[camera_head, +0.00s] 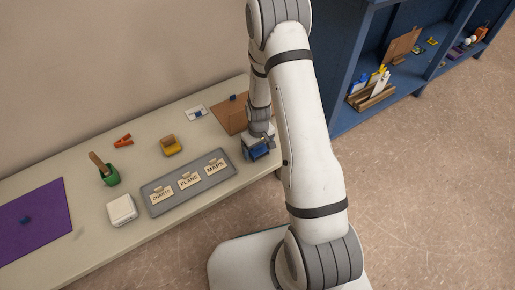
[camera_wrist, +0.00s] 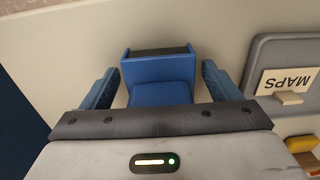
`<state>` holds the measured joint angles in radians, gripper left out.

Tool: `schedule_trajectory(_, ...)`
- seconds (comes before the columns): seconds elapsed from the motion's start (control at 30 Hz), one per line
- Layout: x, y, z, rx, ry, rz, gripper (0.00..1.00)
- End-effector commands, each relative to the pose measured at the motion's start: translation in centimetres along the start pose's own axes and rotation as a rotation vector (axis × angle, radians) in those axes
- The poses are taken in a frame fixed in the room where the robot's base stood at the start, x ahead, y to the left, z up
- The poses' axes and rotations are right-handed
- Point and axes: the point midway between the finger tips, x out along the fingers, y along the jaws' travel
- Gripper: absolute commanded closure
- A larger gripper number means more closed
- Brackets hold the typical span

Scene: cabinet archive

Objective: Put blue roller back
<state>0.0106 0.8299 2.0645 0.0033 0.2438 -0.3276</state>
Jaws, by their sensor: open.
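A blue block-like thing (camera_wrist: 160,78) with a dark strip along its far edge lies on the table in the wrist view. It looks like the blue roller, but no roller shape shows clearly. My gripper (camera_wrist: 161,70) is open, with one blue finger on each side of it and a visible gap at both sides. In the head view my gripper (camera_head: 258,152) is low at the table's right part, beside the grey tray. There I cannot separate the blue thing from my blue fingers.
The grey tray (camera_head: 152,208) holds three label cards. A green cup (camera_head: 110,176), white block (camera_head: 122,209), yellow-brown item (camera_head: 171,146) and orange item (camera_head: 123,140) stand nearby. A purple mat (camera_head: 45,205) lies left. A blue cabinet (camera_head: 345,118) with filled shelves stands right.

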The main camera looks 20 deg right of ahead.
Motion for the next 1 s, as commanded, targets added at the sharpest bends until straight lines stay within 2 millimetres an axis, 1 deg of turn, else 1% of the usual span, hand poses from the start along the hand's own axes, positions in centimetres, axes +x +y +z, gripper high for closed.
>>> schedule_trajectory(0.17,-3.1,0.0,-0.1,0.0,0.003,0.001,0.17)
schedule_trajectory(0.4,-8.4,0.0,-0.1,-0.001,0.002,0.001,0.17)
schedule_trajectory(0.5,-10.1,0.0,-0.1,-0.001,0.002,0.001,0.17)
schedule_trajectory(0.6,-11.3,0.0,-0.1,-0.001,0.001,0.0,0.17)
schedule_trajectory(0.77,-12.6,-0.1,0.0,0.002,0.003,0.001,0.17)
schedule_trajectory(0.87,-14.8,-0.2,0.4,0.019,0.012,0.003,0.17)
schedule_trajectory(0.97,-18.4,-0.6,1.4,0.047,0.023,0.007,0.17)
schedule_trajectory(1.0,-20.1,-0.8,2.0,0.062,0.029,0.008,0.17)
